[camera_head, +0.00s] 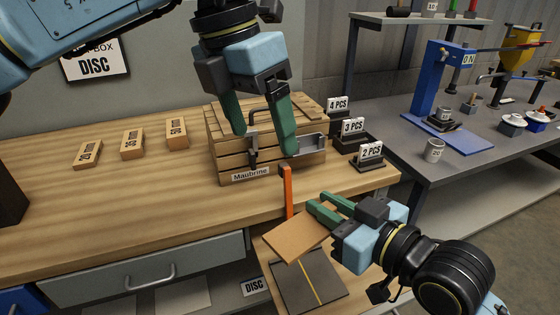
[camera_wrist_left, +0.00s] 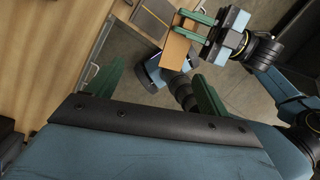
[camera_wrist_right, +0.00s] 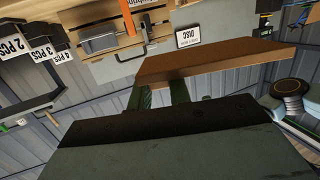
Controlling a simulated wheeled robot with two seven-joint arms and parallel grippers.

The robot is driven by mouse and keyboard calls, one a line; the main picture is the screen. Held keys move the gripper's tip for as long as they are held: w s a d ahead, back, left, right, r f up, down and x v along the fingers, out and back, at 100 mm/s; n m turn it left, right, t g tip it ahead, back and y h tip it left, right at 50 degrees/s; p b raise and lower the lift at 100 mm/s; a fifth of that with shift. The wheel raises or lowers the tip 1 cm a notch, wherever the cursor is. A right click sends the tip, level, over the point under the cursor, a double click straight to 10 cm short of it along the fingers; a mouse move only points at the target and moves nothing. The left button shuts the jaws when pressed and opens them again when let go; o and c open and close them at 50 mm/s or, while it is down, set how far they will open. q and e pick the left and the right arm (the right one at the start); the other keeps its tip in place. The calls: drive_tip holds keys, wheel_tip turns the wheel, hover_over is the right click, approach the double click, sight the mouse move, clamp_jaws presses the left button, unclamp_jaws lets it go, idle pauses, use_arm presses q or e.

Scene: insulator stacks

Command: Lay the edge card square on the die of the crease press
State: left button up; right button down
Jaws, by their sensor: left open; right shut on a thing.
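The edge card (camera_head: 297,236) is a flat tan-brown board, also seen in the left wrist view (camera_wrist_left: 178,48) and the right wrist view (camera_wrist_right: 215,58). My right gripper (camera_head: 318,207) is shut on one edge of it and holds it out to the left. The crease press (camera_head: 325,280) has a dark flat die with a yellow line and an upright orange lever (camera_head: 288,185). In the head view the card overlaps the back left of the die; the gap between them is hard to tell. My left gripper (camera_head: 262,145) is open and empty in front of the wooden crate.
Several small tan boxes (camera_head: 132,145) stand at left. A grey table (camera_head: 480,150) with a blue press is at right.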

sight(279, 245)
use_arm(q)
drive_tip(key=s+d+f+m+y, duration=0.1)
drive_tip(key=s+d+f+y, duration=0.15)
drive_tip(key=s, duration=0.35)
wheel_tip(279, 245, down, 12)
drive_tip(key=shift+d+r, duration=0.15)
drive_tip(key=shift+r, duration=0.1)
drive_tip(key=shift+c, duration=0.3)
drive_tip(key=c, duration=1)
use_arm(e)
drive_tip(key=c, duration=1.2)
unclamp_jaws()
